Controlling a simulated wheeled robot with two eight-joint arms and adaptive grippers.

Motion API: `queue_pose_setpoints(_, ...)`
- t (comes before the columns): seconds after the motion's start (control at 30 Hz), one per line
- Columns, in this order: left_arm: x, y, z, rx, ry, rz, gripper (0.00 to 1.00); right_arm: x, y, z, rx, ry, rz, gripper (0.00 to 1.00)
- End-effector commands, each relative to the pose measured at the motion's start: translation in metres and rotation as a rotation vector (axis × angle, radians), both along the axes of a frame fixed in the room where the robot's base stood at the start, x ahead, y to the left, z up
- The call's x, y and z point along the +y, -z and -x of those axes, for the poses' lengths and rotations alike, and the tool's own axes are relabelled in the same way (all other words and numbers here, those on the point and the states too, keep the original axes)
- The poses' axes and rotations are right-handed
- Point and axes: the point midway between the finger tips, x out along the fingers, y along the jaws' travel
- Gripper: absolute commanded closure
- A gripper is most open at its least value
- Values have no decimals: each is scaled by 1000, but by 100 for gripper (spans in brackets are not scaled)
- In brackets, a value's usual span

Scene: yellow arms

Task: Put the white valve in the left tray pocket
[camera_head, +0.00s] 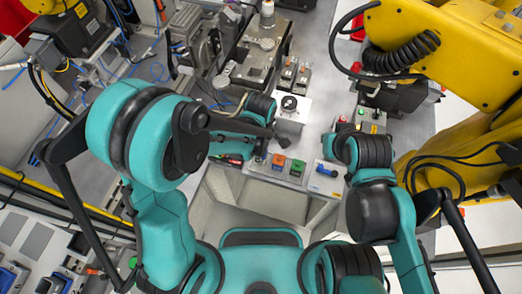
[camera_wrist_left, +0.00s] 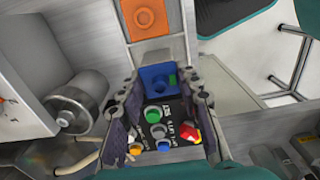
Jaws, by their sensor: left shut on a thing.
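My left gripper (camera_head: 238,142) is low over the bench in the head view, partly hidden by its own arm. In the left wrist view its fingers (camera_wrist_left: 167,112) stand on either side of a dark button panel (camera_wrist_left: 178,128), apparently shut on it. The panel has green, blue, white, yellow and red buttons, and its coloured end (camera_head: 228,159) shows in the head view. My right gripper (camera_head: 335,149) is near the bench's middle right; its fingers are too small to judge. I cannot surely pick out the white valve or the left tray pocket.
A blue-topped box (camera_head: 326,170) is close to the right gripper. A yellow robot arm (camera_head: 450,50) fills the right side.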

Motion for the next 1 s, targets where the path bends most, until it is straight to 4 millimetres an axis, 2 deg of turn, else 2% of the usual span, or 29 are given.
queue_pose_setpoints(0.97,0,10,0,0,0,0,100,0,11,0,0,0,0,100)
queue_pose_setpoints(1.0,0,9,0,0,0,0,61,0,10,0,0,0,0,100)
